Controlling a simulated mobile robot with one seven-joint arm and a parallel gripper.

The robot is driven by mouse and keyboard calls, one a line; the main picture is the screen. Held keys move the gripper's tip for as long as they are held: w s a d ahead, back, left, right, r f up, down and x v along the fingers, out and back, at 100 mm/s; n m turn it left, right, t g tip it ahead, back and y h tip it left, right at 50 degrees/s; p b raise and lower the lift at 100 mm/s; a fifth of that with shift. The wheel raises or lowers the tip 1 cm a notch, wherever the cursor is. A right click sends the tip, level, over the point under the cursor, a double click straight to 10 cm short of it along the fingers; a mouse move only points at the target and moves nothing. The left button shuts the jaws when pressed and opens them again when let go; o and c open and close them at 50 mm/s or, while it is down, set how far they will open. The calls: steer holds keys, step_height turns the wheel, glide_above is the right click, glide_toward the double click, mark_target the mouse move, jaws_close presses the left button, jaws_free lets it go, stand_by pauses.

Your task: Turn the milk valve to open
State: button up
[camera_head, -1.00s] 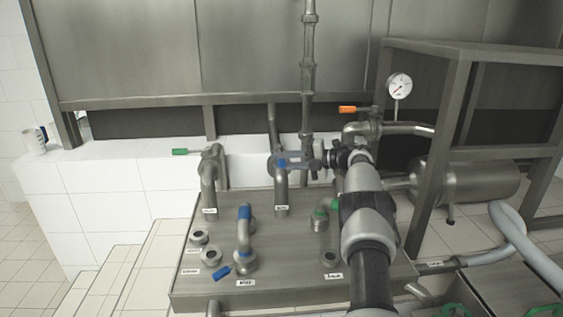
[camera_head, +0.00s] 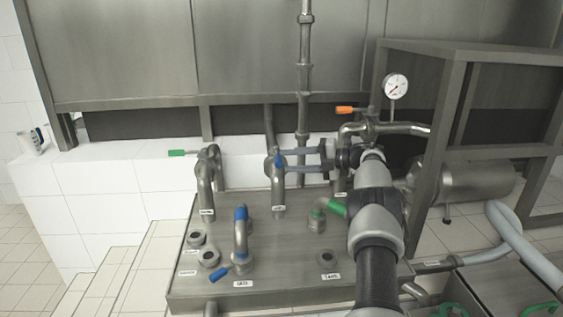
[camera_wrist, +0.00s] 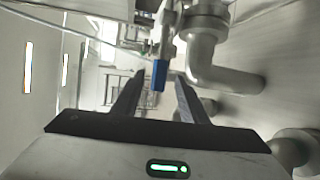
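My gripper (camera_head: 290,162) reaches left toward the middle upright pipe (camera_head: 278,190), whose valve has a blue handle (camera_head: 279,160). In the wrist view the blue handle (camera_wrist: 159,75) lies between my two open fingertips (camera_wrist: 160,84), with space visible on both sides. I see no clear contact. A steel pipe elbow (camera_wrist: 208,70) stands just right of the fingers there.
A green-handled valve (camera_head: 178,153) stands left and an orange-handled valve (camera_head: 345,110) behind right, near a gauge (camera_head: 396,88). A blue-marked bent pipe (camera_head: 241,235) and a green-marked elbow (camera_head: 332,206) rise from the steel panel (camera_head: 290,270). A frame (camera_head: 428,150) stands right.

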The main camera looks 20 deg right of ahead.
steer(key=v, duration=0.7)
steer(key=shift+s+r, duration=0.1)
steer(key=shift+s, duration=0.05)
steer(key=shift+c, duration=0.4)
stand_by(1.4)
